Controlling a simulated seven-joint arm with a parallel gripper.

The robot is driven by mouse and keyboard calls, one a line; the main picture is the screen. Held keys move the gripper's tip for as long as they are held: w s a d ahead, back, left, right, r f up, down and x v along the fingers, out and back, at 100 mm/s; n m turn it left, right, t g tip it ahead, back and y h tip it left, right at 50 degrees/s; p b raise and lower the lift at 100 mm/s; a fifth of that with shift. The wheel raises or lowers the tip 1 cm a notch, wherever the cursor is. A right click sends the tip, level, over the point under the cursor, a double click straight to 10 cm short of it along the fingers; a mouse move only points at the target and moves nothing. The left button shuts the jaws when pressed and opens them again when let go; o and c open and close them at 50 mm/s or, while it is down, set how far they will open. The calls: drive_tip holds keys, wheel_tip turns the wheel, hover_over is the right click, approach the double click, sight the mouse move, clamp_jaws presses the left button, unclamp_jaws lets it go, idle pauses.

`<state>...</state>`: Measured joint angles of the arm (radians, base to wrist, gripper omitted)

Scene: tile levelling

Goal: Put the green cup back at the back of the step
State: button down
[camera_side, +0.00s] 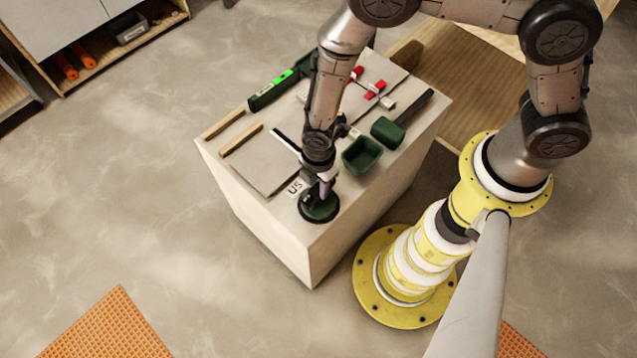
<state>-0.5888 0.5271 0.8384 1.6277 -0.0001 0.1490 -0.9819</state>
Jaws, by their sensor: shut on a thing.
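The green cup (318,208), a dark green round suction cup, is at the near corner of the pale step (295,245). My gripper (325,184) comes down from above and is shut on the cup's upper part, which the fingers partly hide. The cup's round base is over the step top, close to its front edge. I cannot tell whether the base touches the surface or hangs just above it.
On the step lie grey tiles (258,170), a level with a green display (280,88), wooden strips (240,140), a green square tub (361,155), a green-headed mallet (388,132) and red clamps (375,89). A wooden pallet-like surface (470,85) stands behind, at right.

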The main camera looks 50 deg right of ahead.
drive_tip(key=shift+c, duration=1.4)
unclamp_jaws()
drive_tip(key=shift+r, duration=4.05)
